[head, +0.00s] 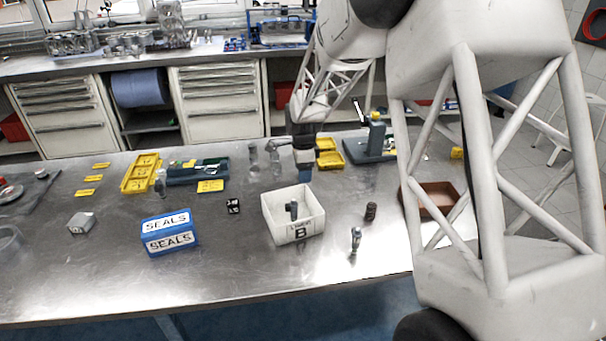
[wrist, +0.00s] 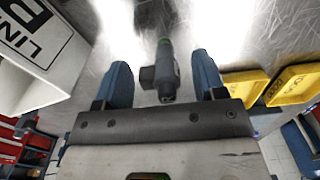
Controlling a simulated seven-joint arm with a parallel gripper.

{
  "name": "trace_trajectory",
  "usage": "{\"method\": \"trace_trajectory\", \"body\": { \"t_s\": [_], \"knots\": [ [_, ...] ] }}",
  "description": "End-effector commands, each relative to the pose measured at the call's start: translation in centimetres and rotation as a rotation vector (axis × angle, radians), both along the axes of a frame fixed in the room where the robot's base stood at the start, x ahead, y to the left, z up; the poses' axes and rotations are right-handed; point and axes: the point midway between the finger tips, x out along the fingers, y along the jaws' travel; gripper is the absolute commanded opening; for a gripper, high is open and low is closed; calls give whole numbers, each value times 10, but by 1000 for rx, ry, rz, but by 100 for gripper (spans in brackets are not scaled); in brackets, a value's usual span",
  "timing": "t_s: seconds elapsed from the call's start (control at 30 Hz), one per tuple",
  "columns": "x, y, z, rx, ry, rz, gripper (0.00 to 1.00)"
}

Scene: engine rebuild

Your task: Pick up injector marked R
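My gripper (wrist: 164,80) is open, with its two blue fingers apart. In the wrist view a dark grey injector (wrist: 167,72) with a green ring at its tip shows between the fingers, with gaps on both sides. In the head view my gripper (head: 305,175) points down over the table just behind the white bin. Grey upright injector-like parts (head: 273,157) stand just left of it. Another stands in the bin (head: 293,210), one at the front right (head: 355,240) and one at the left (head: 160,183). Their marks are unreadable.
The white bin marked B (head: 300,234) also shows in the wrist view (wrist: 30,50). Yellow trays (head: 328,158) lie right of my gripper. A blue SEALS box (head: 169,233) stands left.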

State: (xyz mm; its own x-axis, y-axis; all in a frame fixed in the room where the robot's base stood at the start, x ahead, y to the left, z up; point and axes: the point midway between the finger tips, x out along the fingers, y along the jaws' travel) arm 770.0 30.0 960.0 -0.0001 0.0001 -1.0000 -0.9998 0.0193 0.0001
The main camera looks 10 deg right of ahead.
Motion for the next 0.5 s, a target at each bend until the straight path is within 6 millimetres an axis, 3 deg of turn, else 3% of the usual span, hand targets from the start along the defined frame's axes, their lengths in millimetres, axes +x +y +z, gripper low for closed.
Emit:
{"method": "trace_trajectory", "body": {
  "t_s": [0.03, 0.3, 0.5],
  "knots": [
    [0, 0, 0, 0, 0, 0, 56],
    [0, 0, 0, 0, 0, 0, 14],
    [0, 0, 0, 0, 0, 0, 14]
  ]
}}
